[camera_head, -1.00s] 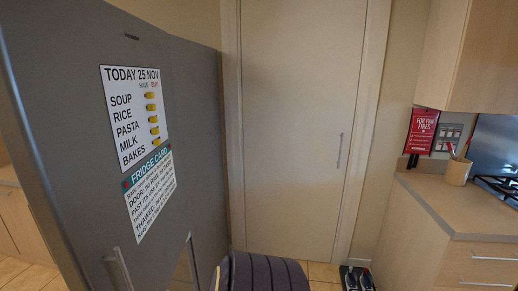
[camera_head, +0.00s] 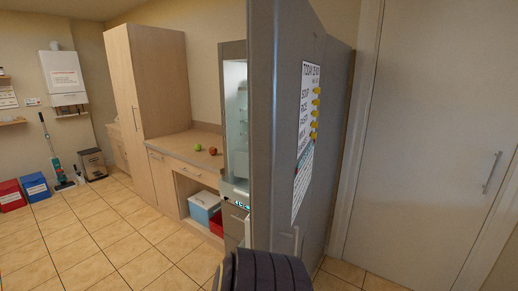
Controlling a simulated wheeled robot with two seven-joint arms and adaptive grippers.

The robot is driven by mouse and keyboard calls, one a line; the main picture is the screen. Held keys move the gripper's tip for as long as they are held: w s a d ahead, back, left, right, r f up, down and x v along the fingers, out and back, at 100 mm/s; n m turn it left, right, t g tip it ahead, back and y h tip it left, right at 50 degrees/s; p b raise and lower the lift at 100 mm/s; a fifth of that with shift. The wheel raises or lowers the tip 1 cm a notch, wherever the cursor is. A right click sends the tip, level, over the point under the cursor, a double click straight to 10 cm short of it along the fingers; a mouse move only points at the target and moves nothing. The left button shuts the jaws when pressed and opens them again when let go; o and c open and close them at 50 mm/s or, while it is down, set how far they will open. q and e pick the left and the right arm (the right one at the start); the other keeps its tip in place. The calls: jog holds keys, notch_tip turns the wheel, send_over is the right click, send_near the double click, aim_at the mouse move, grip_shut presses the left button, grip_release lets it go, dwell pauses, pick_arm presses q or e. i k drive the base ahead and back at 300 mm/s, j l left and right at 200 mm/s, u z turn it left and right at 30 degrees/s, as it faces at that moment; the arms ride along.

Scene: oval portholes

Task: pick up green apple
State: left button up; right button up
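A small green apple (camera_head: 197,147) rests on the wooden counter (camera_head: 170,143) left of the fridge, some way off across the room. A reddish round fruit (camera_head: 213,151) sits on the same counter just to its right. A dark, ribbed part of my own body shows at the bottom centre. Neither of my grippers is in the picture.
The grey fridge door (camera_head: 290,140) stands close in front, with the lit fridge interior (camera_head: 236,115) beyond it. A tall wooden cabinet (camera_head: 150,100) stands left of the counter. A blue bin with a white lid (camera_head: 204,207) is under the counter. The tiled floor (camera_head: 90,245) at left is clear.

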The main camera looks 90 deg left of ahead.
aim_at(196, 147)
jog(key=k+j+u, duration=0.25)
jog(key=u, duration=0.15)
jog(key=k+j+u, duration=0.25)
jog(key=u, duration=0.2)
jog(key=k+j+u, duration=0.1)
jog(key=j+u, duration=0.8)
jog(key=j, duration=0.2)
jog(key=i+j+u, duration=0.1)
jog(key=j+u, duration=0.4)
jog(key=i+j+u, duration=0.2)
jog(key=j+u, duration=0.25)
jog(key=j, duration=0.15)
